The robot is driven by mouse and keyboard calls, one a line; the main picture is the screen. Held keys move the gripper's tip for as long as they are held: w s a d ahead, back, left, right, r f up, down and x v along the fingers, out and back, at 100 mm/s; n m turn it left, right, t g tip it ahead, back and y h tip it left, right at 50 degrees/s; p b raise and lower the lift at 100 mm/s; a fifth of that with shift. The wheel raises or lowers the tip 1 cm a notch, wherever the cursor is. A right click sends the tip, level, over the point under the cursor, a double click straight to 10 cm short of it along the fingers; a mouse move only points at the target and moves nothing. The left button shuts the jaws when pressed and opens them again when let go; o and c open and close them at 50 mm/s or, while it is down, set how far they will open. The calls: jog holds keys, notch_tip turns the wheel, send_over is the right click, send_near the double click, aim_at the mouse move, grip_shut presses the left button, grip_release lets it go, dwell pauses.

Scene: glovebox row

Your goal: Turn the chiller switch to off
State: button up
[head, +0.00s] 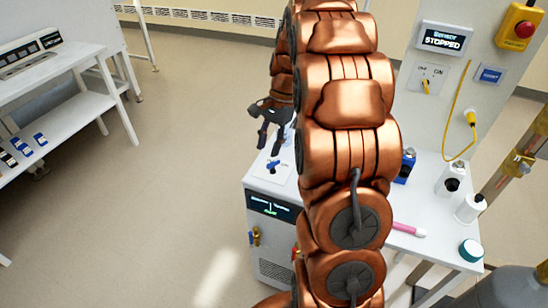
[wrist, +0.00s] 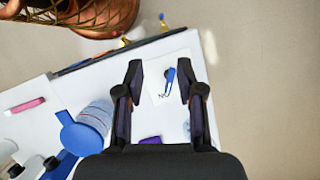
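The chiller is a white cabinet (head: 272,240) with a dark display on its front, left of my arm in the head view. On its top is a white plate with a small blue switch handle (head: 273,164). In the wrist view the blue switch (wrist: 170,78) lies between my finger tips, with small dark marks beside it too small to read. My gripper (head: 269,146) is open and empty above the switch. In the wrist view my gripper (wrist: 160,72) has its fingers spread on either side of the plate. I cannot tell the exact height gap.
A blue-capped bottle (wrist: 88,127) stands left of my gripper. A wall panel holds a yellow OFF/ON switch (head: 426,86), a STOPPED display and a red button (head: 524,29).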

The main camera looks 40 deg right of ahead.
aim_at(273, 162)
jog(key=w+d+f+m, duration=0.3)
jog(key=d, duration=0.4)
jog(key=shift+t, duration=0.4)
jog(key=shift+a+p+x, duration=0.15)
jog(key=shift+p+x, duration=0.55)
jog(key=shift+x, duration=1.15)
jog(key=shift+a+p+x, duration=0.15)
jog(key=shift+p+x, duration=0.5)
jog(key=shift+x, duration=1.25)
jog(key=shift+s+r, duration=0.1)
jog(key=shift+y, duration=0.3)
grip_shut()
